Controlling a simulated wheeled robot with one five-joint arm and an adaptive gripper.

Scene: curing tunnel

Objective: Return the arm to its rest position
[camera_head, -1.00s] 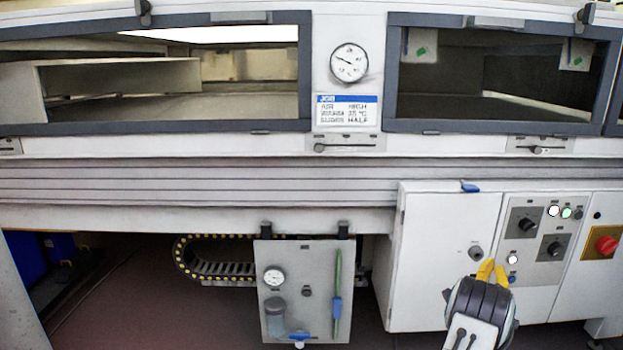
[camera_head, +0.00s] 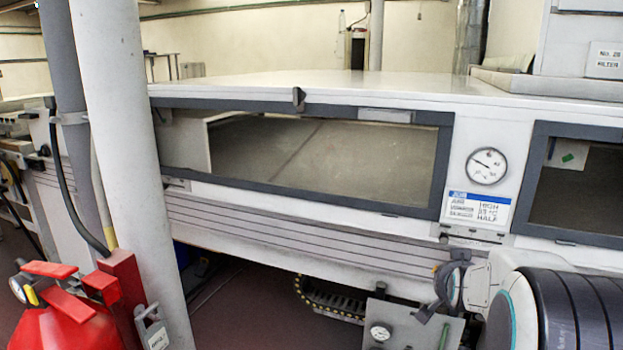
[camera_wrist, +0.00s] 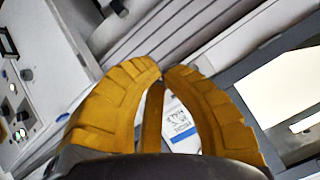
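My gripper (camera_wrist: 162,70) shows in the wrist view with its yellow fingers curved together. The tips meet or nearly meet, and nothing is seen between them. Behind the fingers lie the tunnel's pale ribbed side and a blue-and-white job card (camera_wrist: 180,128), partly hidden by them. In the head view my arm fills the lower right corner, in front of the tunnel's lower side. The yellow fingers are not visible there. The curing tunnel (camera_head: 320,220) has a long dark-framed window, and a round gauge (camera_head: 486,166) above the job card (camera_head: 476,208).
A thick white post (camera_head: 125,150) stands close at left, with a red fire extinguisher (camera_head: 65,322) at its foot. A grey panel with a gauge (camera_head: 380,333) hangs below the tunnel, beside my arm. Dark floor (camera_head: 250,310) shows between post and panel.

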